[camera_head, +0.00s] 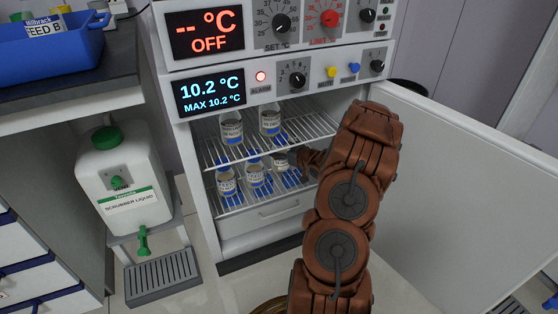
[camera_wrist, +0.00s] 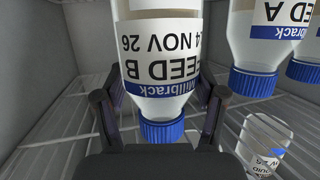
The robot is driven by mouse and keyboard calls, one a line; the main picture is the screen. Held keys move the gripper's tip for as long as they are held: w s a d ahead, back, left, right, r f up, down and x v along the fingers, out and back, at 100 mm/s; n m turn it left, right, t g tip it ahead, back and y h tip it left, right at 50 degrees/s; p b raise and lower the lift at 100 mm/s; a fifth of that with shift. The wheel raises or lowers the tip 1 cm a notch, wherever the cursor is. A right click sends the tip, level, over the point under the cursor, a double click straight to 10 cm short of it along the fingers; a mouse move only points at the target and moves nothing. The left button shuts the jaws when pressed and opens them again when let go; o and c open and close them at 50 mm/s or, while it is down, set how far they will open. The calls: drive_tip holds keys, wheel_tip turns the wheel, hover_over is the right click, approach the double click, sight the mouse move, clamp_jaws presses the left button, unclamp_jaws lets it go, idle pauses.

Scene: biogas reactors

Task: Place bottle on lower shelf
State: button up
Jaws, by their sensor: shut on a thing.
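A Millbrack FEED B bottle (camera_wrist: 160,75) with a blue cap (camera_wrist: 162,132) fills the middle of the wrist view. Its cap points down and its label reads upside down in that picture. My gripper (camera_wrist: 158,105) is shut on it, one finger on each side. In the head view my gripper (camera_head: 303,160) reaches into the open cabinet, below the upper shelf (camera_head: 308,124), at the right of the lower-shelf bottles. The lower shelf (camera_head: 295,182) is a wire rack. I cannot tell whether the held bottle touches it.
Labelled bottles stand on the upper shelf (camera_head: 231,127) and lower shelf (camera_head: 226,181). A FEED A bottle (camera_wrist: 268,40) and a clear labelled container (camera_wrist: 264,145) are right of the held bottle in the wrist view. The cabinet door (camera_head: 460,190) is open at the right.

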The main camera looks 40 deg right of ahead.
drive_tip(key=shift+f+b, duration=1.05)
drive_tip(key=shift+f, duration=0.65)
drive_tip(key=shift+f, duration=0.1)
drive_tip(key=o, duration=1.5)
drive_tip(key=shift+o, duration=0.2)
